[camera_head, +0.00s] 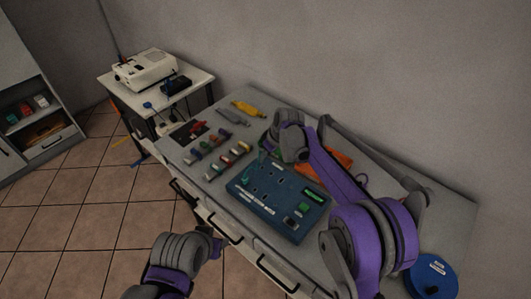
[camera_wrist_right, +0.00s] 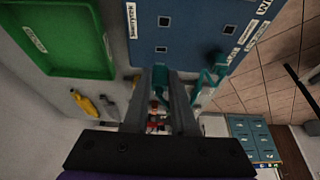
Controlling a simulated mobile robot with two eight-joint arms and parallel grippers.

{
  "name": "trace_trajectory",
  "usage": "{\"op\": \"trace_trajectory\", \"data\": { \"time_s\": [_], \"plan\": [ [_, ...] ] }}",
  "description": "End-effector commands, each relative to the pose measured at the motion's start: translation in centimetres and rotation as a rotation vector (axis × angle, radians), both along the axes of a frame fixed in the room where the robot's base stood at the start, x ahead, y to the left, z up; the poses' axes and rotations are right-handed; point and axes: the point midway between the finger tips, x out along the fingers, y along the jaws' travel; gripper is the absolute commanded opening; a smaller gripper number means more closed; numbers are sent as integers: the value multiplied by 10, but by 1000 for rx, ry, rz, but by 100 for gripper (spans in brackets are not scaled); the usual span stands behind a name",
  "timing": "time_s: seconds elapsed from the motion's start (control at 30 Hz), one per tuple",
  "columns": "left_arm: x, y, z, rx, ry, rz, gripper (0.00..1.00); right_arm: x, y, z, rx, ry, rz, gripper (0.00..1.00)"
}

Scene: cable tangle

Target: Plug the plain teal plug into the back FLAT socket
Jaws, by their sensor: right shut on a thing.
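The blue socket panel (camera_head: 262,208) lies on the workbench with several dark square sockets and white labels. In the right wrist view the panel (camera_wrist_right: 190,30) fills the upper part. My right gripper (camera_wrist_right: 172,72) is shut on a teal piece, apparently the teal plug (camera_wrist_right: 159,73), close to the panel's edge; the fingers hide most of it. I cannot tell whether it touches the panel. A teal cable (camera_wrist_right: 208,78) loops beside the fingers. In the head view my right gripper (camera_head: 266,152) is behind the panel, mostly hidden by its arm. My left gripper (camera_head: 217,245) is in front of the bench.
A green tray (camera_wrist_right: 65,40) lies beside the panel. A yellow tool (camera_head: 247,108) and an orange object (camera_head: 338,160) lie further back. A blue spool (camera_head: 432,276) is at right. A side table (camera_head: 190,88) holds a beige machine.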

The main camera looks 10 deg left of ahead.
Motion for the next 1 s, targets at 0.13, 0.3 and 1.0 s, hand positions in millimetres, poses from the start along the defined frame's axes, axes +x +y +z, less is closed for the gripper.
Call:
{"op": "trace_trajectory", "data": {
  "time_s": [0.13, 0.3, 1.0],
  "plan": [
    [-3, 0, -8, 0, 6, 0, 50, -1, 0, -13, 0, 1, 0, 0],
    [-5, 0, -12, 0, 10, 0, 50, 0, 0, -22, 0, 1, 0, 0],
    [-6, 0, -13, 0, 11, 0, 50, 0, 0, -20, -1, 0, 1, 0]
  ]
}}
